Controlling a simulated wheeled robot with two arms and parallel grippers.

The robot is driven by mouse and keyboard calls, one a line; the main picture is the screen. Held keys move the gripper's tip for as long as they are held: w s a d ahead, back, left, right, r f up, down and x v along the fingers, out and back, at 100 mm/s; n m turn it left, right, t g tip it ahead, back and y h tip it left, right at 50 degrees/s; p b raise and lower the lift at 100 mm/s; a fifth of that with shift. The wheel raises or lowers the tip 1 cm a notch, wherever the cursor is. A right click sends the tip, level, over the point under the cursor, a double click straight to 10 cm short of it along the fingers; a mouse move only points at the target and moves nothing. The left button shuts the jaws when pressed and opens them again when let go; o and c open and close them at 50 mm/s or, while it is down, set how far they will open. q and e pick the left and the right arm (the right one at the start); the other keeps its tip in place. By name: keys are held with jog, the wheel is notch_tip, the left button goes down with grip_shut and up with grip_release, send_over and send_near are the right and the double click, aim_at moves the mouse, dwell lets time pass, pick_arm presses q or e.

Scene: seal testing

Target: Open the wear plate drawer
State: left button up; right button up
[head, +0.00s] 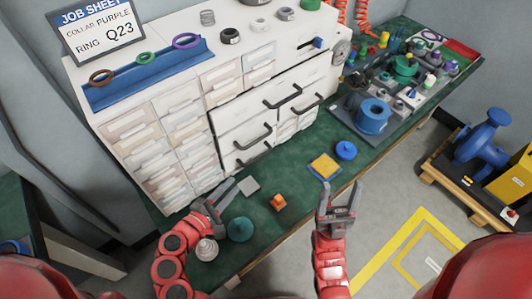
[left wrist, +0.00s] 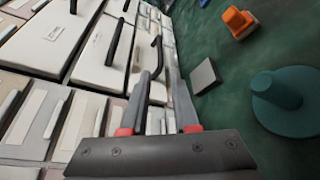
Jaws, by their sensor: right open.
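A white cabinet (head: 200,75) with many labelled drawers stands at the back of the green bench. Its larger drawers have black bar handles, including a lower handle (head: 254,157); labels are too small to read, so I cannot tell which is the wear plate drawer. My left gripper (head: 231,187) is open in front of the cabinet's lower drawers. In the left wrist view its fingers (left wrist: 160,72) point along the drawer fronts, with a black handle (left wrist: 156,52) near the tips; contact is unclear. My right gripper (head: 342,188) is open and empty by the bench's front edge.
On the bench (head: 300,165) are a grey square plate (head: 249,186), an orange part (head: 278,202), a teal part (head: 240,229), a yellow pad (head: 324,166) and a blue knob (head: 346,150). Coloured parts crowd the far right. A job sheet (head: 95,28) stands on top.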

aim_at(258, 159)
pick_arm(q)
jog(key=p+x, duration=0.2)
jog(key=x, duration=1.4)
jog(key=shift+w+d+f, duration=0.1)
jog(key=shift+w+d, duration=0.1)
grip_shut()
dwell(0.7)
